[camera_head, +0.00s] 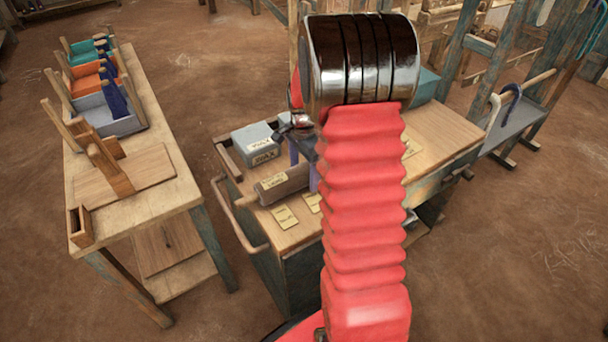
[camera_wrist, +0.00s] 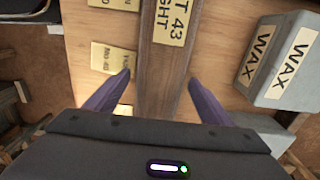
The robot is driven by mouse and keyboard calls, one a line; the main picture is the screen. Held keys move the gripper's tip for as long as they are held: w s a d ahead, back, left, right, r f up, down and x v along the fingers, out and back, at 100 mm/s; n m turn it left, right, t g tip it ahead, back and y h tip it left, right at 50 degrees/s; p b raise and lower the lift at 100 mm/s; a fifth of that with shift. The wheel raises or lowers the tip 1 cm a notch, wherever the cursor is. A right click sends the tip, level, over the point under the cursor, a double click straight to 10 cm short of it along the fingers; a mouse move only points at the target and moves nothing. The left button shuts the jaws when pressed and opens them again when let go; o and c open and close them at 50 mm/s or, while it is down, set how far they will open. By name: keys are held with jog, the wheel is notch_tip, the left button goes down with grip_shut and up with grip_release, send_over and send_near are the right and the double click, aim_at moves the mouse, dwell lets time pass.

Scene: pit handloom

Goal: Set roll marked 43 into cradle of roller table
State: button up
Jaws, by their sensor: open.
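A brown roll (camera_head: 288,186) with a paper label lies on the wooden cart top (camera_head: 290,238). In the wrist view the roll (camera_wrist: 158,88) runs lengthwise between my fingers, and its partly cut-off label shows "43". My gripper (camera_wrist: 158,79) is open, with one purple finger on each side of the roll and visible gaps to it. My gripper (camera_head: 305,170) is partly hidden behind my arm in the head view. A side table (camera_head: 165,115) at left carries a board with wooden uprights (camera_head: 105,165); I cannot tell whether this is the cradle.
Paper labels (camera_head: 285,217) lie on the cart. Floor shows between the tables. My arm hides part of the cart.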

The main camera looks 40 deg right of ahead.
aim_at(304, 166)
jog(key=c, duration=1.8)
jog(key=shift+r, duration=5.05)
jog(key=shift+c, duration=0.2)
